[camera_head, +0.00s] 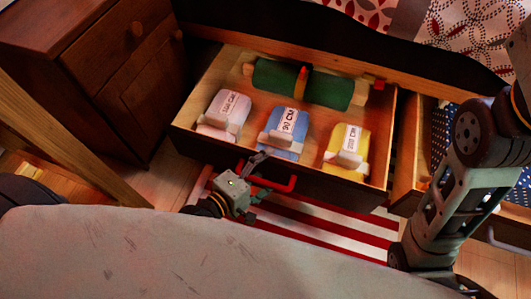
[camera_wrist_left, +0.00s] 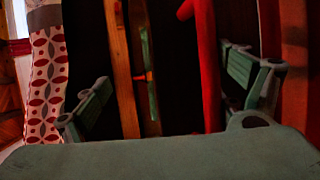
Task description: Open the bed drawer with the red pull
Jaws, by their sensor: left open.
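The bed drawer with the red pull (camera_head: 279,186) stands well out from the bed; its wooden side wall (camera_head: 391,135) and inside show in the head view. My left gripper (camera_head: 261,177) is at the left end of the pull, outside the drawer front. In the left wrist view the open fingers (camera_wrist_left: 168,92) stand wide apart. The red bar of the pull (camera_wrist_left: 207,65) shows between them, closer to the right finger. I cannot tell whether a finger touches it. My right arm (camera_head: 470,180) crosses the right side; its gripper does not show.
The drawer holds a green roll (camera_head: 303,84) and white (camera_head: 224,112), blue (camera_head: 284,134) and yellow (camera_head: 346,149) packs. Another drawer (camera_head: 407,175) is open at right, partly behind my right arm. A dark wooden cabinet (camera_head: 95,70) stands at left. A striped rug (camera_head: 325,225) lies below.

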